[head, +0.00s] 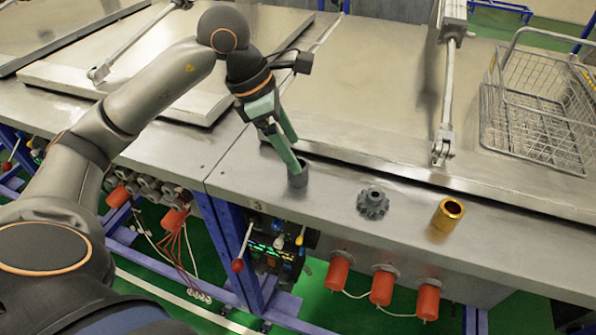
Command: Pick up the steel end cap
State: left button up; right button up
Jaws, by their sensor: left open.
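The steel end cap appears to be the dark grey cup-like cylinder (298,177) standing upright near the front edge of the metal bench. My left gripper (293,153) is directly above it, pointing down with its green fingers apart. One fingertip reaches the cap's rim and overlaps its top; I cannot tell whether it touches or goes inside. The other fingertip ends higher, above the cap. Nothing is held between the fingers. My right gripper is out of the picture.
A dark gear (373,204) and a brass bushing (447,214) stand to the right along the front strip of the bench (330,195). Behind is a raised metal lid (370,110) with a strut (445,110). A wire basket (540,110) sits at the right.

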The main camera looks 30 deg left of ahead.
aim_at(300, 180)
pick_arm(q)
jog(key=x, duration=0.5)
jog(key=shift+s+f, duration=0.15)
jog(key=shift+s, duration=0.15)
jog(key=shift+a, duration=0.1)
jog(key=shift+c, duration=0.3)
grip_shut()
